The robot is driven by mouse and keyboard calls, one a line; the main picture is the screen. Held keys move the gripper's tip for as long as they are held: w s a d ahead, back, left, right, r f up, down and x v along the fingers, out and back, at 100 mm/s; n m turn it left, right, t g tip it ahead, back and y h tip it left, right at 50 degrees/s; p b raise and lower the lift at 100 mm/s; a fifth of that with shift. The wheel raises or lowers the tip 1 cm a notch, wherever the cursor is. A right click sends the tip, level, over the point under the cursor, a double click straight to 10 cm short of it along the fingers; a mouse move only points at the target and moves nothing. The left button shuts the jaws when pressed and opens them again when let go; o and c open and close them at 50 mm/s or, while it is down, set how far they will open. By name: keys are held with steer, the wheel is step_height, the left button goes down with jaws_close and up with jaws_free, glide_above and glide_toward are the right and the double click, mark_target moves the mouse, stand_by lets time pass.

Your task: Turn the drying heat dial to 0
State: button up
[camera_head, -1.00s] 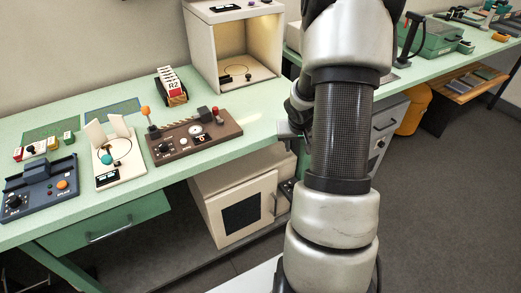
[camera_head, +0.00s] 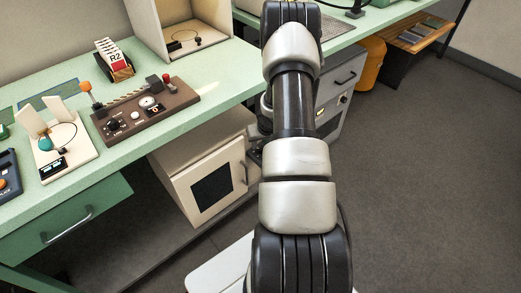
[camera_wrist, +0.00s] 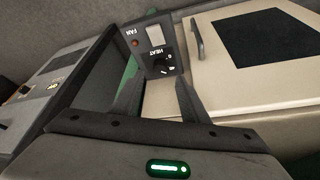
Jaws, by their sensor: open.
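The drying heat dial (camera_wrist: 163,66) is a black knob under the word HEAT on a dark control panel (camera_wrist: 152,32) in the wrist view. Its numbers are too small for me to read the setting. My gripper (camera_wrist: 157,93) is open and empty, with its two dark fingers pointing at the dial's lower part. The dial lies just beyond the fingertips, and I cannot tell whether they touch it. In the head view my arm hides the dial and most of the gripper.
The panel adjoins a cream cabinet (camera_head: 173,178) with a dark window under the green bench (camera_head: 138,150); its door handle (camera_wrist: 197,38) is right of the dial. A FAN label and reddish button (camera_wrist: 135,43) sit left of it. A brown control box (camera_head: 150,113) stands on the bench.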

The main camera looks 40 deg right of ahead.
mark_target(260, 148)
steer(key=b+x, duration=0.1)
steer(key=x, duration=0.4)
steer(key=shift+w+f, duration=0.1)
steer(key=shift+f, duration=0.15)
jaws_close()
